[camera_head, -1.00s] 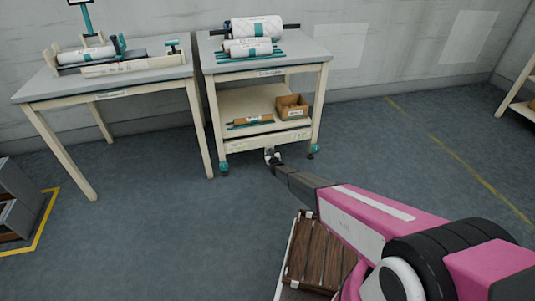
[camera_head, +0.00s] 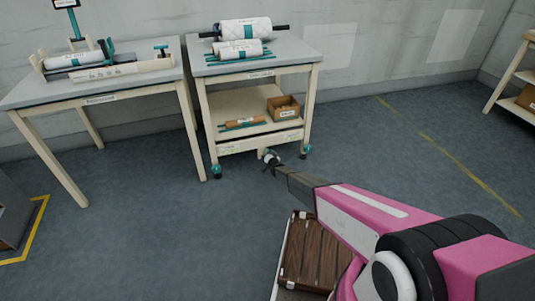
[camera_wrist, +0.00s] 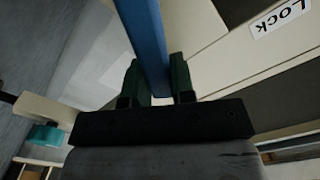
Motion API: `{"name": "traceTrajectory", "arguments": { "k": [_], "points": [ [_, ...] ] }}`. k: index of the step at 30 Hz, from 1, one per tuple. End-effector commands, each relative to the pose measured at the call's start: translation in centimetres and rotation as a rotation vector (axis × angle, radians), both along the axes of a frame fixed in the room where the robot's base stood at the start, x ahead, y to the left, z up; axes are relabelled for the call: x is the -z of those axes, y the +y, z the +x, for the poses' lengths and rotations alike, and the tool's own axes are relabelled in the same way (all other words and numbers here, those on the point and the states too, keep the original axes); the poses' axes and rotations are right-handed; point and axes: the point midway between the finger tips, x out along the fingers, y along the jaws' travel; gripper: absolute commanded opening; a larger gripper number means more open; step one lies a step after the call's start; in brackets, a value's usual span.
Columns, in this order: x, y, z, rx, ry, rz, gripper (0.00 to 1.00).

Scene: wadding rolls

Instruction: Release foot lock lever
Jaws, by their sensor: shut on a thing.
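The wheeled cart (camera_head: 300,55) stands against the back wall. A white label reading "Lock" (camera_wrist: 281,17) shows on its pale frame in the wrist view. A blue bar (camera_wrist: 143,35), which looks like the foot lock lever, runs down from the top of the wrist view. My gripper (camera_wrist: 157,80) is shut on this bar, one dark green finger on each side. In the head view my gripper (camera_head: 268,158) is low at the cart's front edge, between the front casters. The lever is too small to make out there.
A work table (camera_head: 20,93) stands left of the cart. The cart carries wrapped rolls (camera_head: 250,29) on top, and a cardboard box (camera_head: 283,108) on its lower shelf. A shelf unit (camera_head: 510,80) is at far right. The floor (camera_head: 140,225) in front is clear.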

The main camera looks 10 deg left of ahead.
Motion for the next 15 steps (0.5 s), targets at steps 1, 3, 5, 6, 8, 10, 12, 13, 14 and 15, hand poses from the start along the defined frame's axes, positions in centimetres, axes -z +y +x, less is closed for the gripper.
{"name": "traceTrajectory", "arguments": {
  "k": [1, 3, 5, 6, 8, 10, 12, 13, 14, 15],
  "points": [
    [0.07, -0.12, 0.04, 0.001, 0.007, 0.01, 0.0],
    [0.11, -0.18, 0.07, 0.001, 0.013, 0.02, 0.0],
    [0.14, -0.2, 0.09, 0.001, 0.017, 0.027, 0.0],
    [0.15, -0.22, 0.1, 0.001, 0.019, 0.03, 0.0],
    [0.16, -0.24, 0.1, 0.001, 0.021, 0.034, 0.0],
    [0.16, -0.25, 0.1, 0.001, 0.022, 0.036, 0.0],
    [0.17, -0.25, 0.11, 0.001, 0.022, 0.036, 0.0],
    [0.18, -0.25, 0.11, 0.001, 0.022, 0.036, 0.0],
    [0.18, -0.25, 0.11, 0.001, 0.022, 0.037, 0.0],
    [0.18, -0.25, 0.11, 0.001, 0.022, 0.037, 0.0]
  ]
}}
